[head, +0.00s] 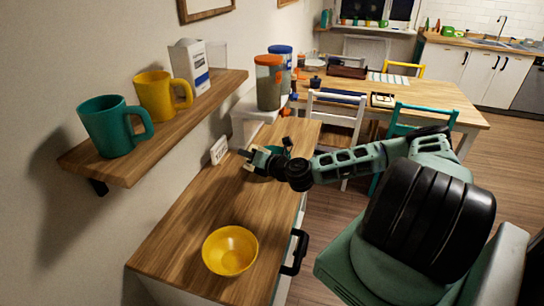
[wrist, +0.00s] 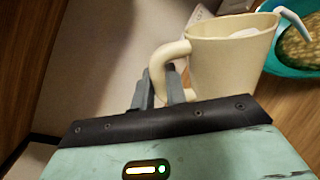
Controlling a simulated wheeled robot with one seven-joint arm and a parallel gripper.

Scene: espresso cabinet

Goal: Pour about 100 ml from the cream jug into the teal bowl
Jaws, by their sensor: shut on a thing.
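The cream jug (wrist: 232,62) fills the upper middle of the wrist view, with its handle on the left. My gripper (wrist: 170,82) is shut on that handle. The teal bowl (wrist: 274,64) is just beyond the jug at the upper right, cut off by the picture edge. Its inside looks speckled green-brown. A pale curved strip lies between the jug's rim and the bowl; I cannot tell whether it is a spout, a spoon or liquid. In the head view my gripper (head: 250,156) is over the far part of the counter, and the jug and bowl are mostly hidden there.
A yellow bowl (head: 230,251) stands on the near part of the wooden counter (head: 185,235). A wall shelf (head: 150,152) on the left holds teal and yellow mugs and a carton. Lidded jars (head: 269,85) stand behind my gripper. The counter between gripper and yellow bowl is clear.

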